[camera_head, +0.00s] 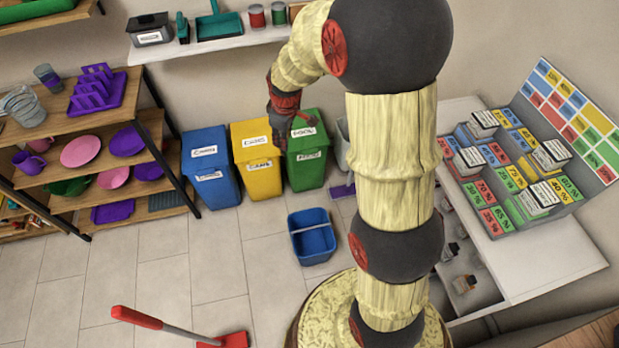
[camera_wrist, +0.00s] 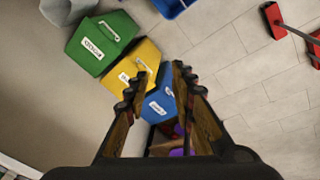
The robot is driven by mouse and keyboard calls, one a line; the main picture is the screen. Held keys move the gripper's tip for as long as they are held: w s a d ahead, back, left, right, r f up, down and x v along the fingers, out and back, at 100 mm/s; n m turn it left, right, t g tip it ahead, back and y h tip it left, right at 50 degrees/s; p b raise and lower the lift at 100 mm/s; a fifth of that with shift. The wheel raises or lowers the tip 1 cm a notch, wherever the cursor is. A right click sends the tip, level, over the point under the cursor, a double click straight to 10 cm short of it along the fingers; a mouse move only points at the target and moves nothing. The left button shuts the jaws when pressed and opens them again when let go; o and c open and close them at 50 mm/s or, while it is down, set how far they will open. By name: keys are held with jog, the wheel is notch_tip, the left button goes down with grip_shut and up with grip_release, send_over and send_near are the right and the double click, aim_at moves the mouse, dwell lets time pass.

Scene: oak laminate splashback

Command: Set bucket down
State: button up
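A blue bucket (camera_head: 312,246) with a pale handle across it stands on the tiled floor in front of the bins in the head view. Only its edge shows at the top of the wrist view (camera_wrist: 172,6). My gripper (camera_head: 292,127) is in front of the yellow and green bins in the head view, apart from the bucket. In the wrist view my gripper (camera_wrist: 158,78) has its two fingers spread, with nothing held between them.
Blue (camera_head: 209,170), yellow (camera_head: 257,160) and green (camera_head: 307,158) bins stand along the wall. A shelf (camera_head: 155,125) is at left, a white counter (camera_head: 530,262) at right. A red-handled tool (camera_head: 180,331) lies in front. Floor left of the bucket is clear.

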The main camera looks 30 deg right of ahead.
jog(key=s+a+r+m+t, duration=0.1)
jog(key=s+a+r+m, duration=0.15)
jog(key=s+r, duration=0.5)
jog(key=s+a+r+m+t, duration=0.1)
jog(key=s+a+r, duration=0.2)
jog(key=s+r, duration=0.4)
jog(key=s+a+r+m, duration=0.1)
jog(key=s+r+m, duration=0.1)
jog(key=s, duration=0.5)
jog(key=s+a+r+m, duration=0.1)
jog(key=s+r, duration=0.2)
jog(key=s, duration=0.4)
jog(key=shift+s+a+r+m+t, duration=0.25)
jog(key=shift+a+r+m+t, duration=0.05)
jog(key=shift+m+t, duration=0.1)
